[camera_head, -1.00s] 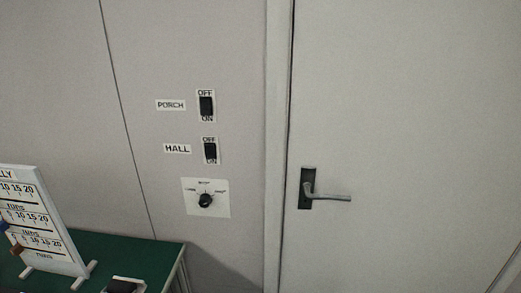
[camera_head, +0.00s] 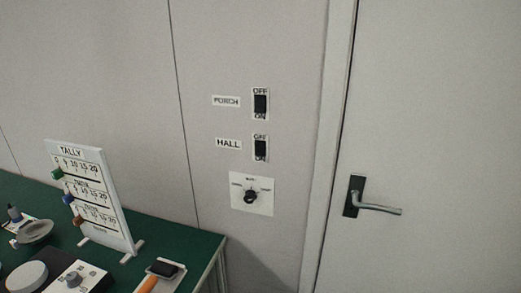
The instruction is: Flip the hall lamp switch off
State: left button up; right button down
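The hall switch (camera_head: 260,149) is a black rocker on a white plate on the wall, with OFF printed above and ON below. A HALL label (camera_head: 228,143) is to its left. The picture is too small to tell for certain which way the rocker is tipped. The similar porch switch (camera_head: 260,103) is directly above, with a PORCH label (camera_head: 226,101) to its left. Neither of my grippers shows in the head view.
A dial plate (camera_head: 266,203) is below the switches. A door (camera_head: 450,110) with a lever handle (camera_head: 378,208) is to the right. A green table (camera_head: 185,245) at lower left holds a tally board (camera_head: 112,190), a small black-topped item (camera_head: 165,269) and other gear. Wall before the switches is unobstructed.

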aim_at(259, 147)
jog(key=z, duration=0.55)
jog(key=k, duration=0.65)
jog(key=z, duration=0.7)
jog(key=i, duration=1.3)
jog(key=u, duration=0.65)
